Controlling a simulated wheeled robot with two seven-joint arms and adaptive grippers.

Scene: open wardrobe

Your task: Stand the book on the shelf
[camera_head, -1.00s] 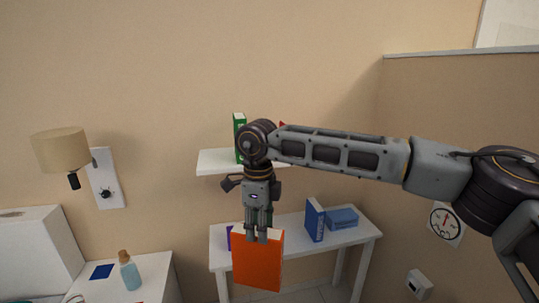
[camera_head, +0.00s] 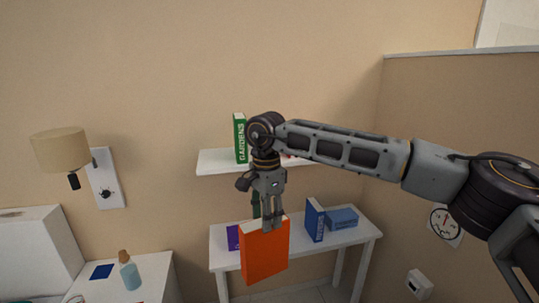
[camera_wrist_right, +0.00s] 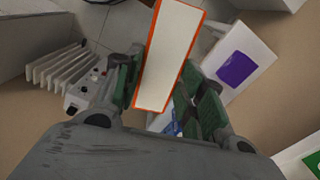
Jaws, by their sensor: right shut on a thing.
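An orange book (camera_head: 264,254) hangs upright below my right gripper (camera_head: 271,222), which is shut on its top edge. The book is in front of the white table, well below the wall shelf. In the right wrist view the book (camera_wrist_right: 168,55) shows its pale page edge between the two fingers of the gripper (camera_wrist_right: 160,100). The white shelf (camera_head: 215,162) is on the wall behind my arm. A green book (camera_head: 240,139) marked GARDENS stands on its left part. My arm hides much of the shelf. My left gripper is not in view.
The white table (camera_head: 345,237) below the shelf holds an upright blue book (camera_head: 314,220), a blue box-like object (camera_head: 342,218) and a purple item (camera_head: 233,238). At left are a lamp (camera_head: 61,150) and a bottle (camera_head: 129,270) on a white cabinet.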

